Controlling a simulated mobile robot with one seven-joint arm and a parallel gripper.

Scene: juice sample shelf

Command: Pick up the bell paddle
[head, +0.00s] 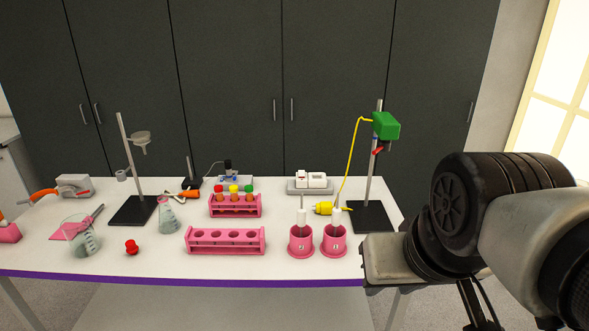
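I cannot tell for certain which thing is the bell paddle. Two white upright rods stand in two pink cups near the front right of the table, the left rod (302,215) and the right rod (337,216); their lower ends are hidden in the cups. My arm fills the right side of the head view, beside the table's right end. Dark thin parts at its lower edge may be my gripper (474,308), cut off by the picture. Its fingertips do not show clearly, and I see nothing held.
The white table (150,265) carries an empty pink rack (225,247), a pink rack with capped tubes (235,211), flasks (80,242), a red knob-like piece (131,247) and two stands, left (132,208) and right (371,216). A yellow cable hangs by the right stand. Dark cabinets stand behind.

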